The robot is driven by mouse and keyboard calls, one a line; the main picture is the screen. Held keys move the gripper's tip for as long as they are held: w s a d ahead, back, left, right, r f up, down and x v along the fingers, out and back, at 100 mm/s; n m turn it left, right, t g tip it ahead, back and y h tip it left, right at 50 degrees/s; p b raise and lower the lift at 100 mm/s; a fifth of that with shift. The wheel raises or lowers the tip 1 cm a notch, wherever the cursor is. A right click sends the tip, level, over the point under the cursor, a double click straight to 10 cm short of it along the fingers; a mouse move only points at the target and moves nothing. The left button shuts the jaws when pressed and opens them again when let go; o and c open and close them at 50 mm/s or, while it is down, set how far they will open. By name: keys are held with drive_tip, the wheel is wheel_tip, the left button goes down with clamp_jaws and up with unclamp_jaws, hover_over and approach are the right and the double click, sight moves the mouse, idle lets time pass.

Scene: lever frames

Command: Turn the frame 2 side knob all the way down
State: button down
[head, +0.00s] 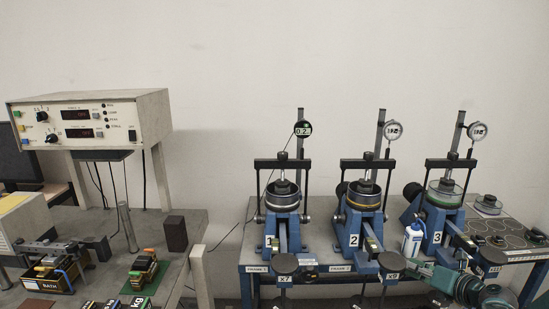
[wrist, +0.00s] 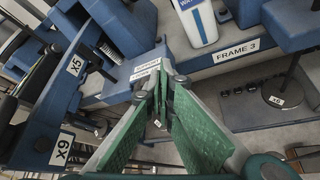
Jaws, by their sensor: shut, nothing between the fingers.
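Frame 2 (head: 352,238) is the middle of three blue lever frames in the head view, with a dial on its post. A dark round shape at its upper left side (head: 341,189) looks like its side knob; its setting is too small to tell. My gripper (head: 408,268) is low at the right, in front of frames 2 and 3, near the x9 weight (head: 391,264). In the wrist view my green gripper fingers (wrist: 160,82) are shut with nothing between them. The side knob cannot be made out in the wrist view.
Frame 1 (head: 270,241) stands left and frame 3 (head: 434,234) right, with a dark side knob (head: 412,191). A white bottle (head: 412,241) stands between frames 2 and 3. It also shows in the wrist view (wrist: 198,24). Lever arms and weights crowd the front.

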drive_tip(key=shift+a+r, duration=0.3)
drive_tip(key=shift+a, duration=0.4)
drive_tip(key=shift+a+r, duration=0.3)
drive_tip(key=shift+a, duration=0.35)
idle(0.5)
drive_tip(key=shift+r, duration=0.4)
drive_tip(key=shift+s, duration=0.1)
idle(0.5)
drive_tip(key=shift+s, duration=2.95)
drive_tip(key=shift+d, duration=0.15)
drive_tip(key=shift+s+d+f, duration=0.25)
drive_tip(key=shift+d+f, duration=0.35)
drive_tip(key=shift+d, duration=0.25)
drive_tip(key=shift+s+d+f, duration=0.2)
drive_tip(key=shift+d+f, duration=0.4)
drive_tip(key=shift+d, duration=0.25)
drive_tip(key=shift+w, duration=0.2)
drive_tip(key=w, duration=0.6)
drive_tip(key=shift+w, duration=0.3)
